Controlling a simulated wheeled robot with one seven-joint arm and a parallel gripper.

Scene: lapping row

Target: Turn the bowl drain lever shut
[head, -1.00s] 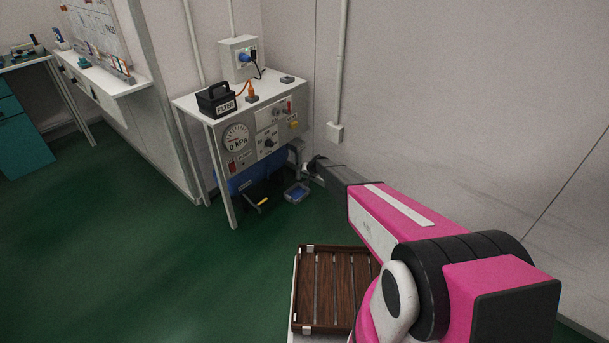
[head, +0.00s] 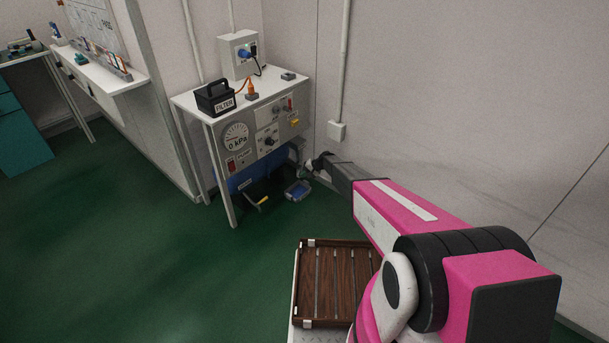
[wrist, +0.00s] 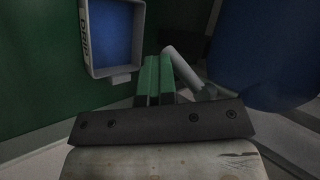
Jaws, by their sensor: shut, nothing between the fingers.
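My gripper (wrist: 154,78) shows green fingertips pressed together, with nothing between them. In the head view it is low by the right end of the bench (head: 305,170), small and partly hidden. A pale grey rod (wrist: 183,68) lies slanted just right of the fingertips in the wrist view. It looks like the drain lever, but I cannot be sure. I cannot tell whether the fingers touch it. A large blue rounded body (wrist: 262,50) fills the right of the wrist view; its outlet is not clear.
A drip tray (wrist: 122,71) with a blue inside stands left of my fingers, on the green floor in the head view (head: 297,190). The bench (head: 190,100) carries a filter box (head: 215,97). A wall is close on the right. Open floor lies left.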

